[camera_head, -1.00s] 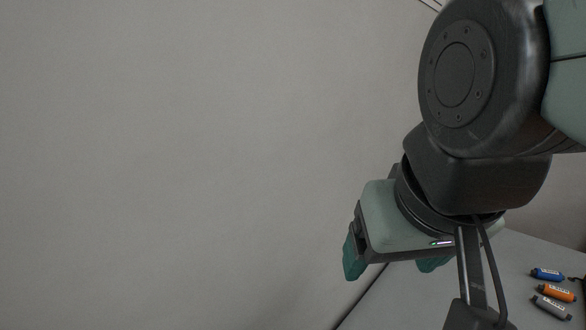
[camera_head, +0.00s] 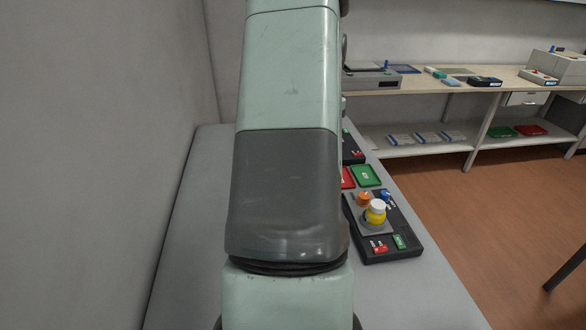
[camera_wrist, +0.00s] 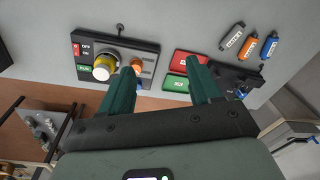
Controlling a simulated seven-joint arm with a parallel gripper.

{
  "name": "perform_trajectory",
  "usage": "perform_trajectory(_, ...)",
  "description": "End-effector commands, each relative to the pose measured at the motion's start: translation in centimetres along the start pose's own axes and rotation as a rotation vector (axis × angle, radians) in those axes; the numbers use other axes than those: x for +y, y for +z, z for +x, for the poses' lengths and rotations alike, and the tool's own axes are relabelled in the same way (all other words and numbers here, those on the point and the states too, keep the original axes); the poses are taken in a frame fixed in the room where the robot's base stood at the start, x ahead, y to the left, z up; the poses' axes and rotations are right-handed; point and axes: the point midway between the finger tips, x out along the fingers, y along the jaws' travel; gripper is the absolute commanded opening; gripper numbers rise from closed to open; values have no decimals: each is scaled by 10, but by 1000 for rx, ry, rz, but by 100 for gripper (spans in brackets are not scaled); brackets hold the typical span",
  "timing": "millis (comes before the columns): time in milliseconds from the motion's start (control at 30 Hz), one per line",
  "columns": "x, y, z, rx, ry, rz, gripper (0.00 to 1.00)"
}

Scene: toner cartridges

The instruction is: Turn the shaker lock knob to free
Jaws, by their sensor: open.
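A black shaker unit (camera_head: 408,250) lies on the grey table, right of my arm in the head view. It carries a yellow jar with a white cap (camera_head: 375,212), an orange part (camera_head: 364,198), a blue knob-like part (camera_head: 386,196), and red and green labels.
A red tray (camera_wrist: 182,57) and a green tray (camera_wrist: 176,84) lie beside the unit. A second dark device (camera_wrist: 228,78) and several cartridges (camera_wrist: 250,48) are to the right. A shelf bench (camera_head: 450,88) stands behind. The table's left side (camera_head: 190,220) is clear.

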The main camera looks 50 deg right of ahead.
Motion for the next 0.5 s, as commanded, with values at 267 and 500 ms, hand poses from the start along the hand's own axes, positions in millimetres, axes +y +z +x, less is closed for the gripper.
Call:
perform_trajectory(267, 75, -102, 103, -43, 71, 392, 63)
perform_trajectory(500, 87, -111, 128, -50, 79, 442, 63)
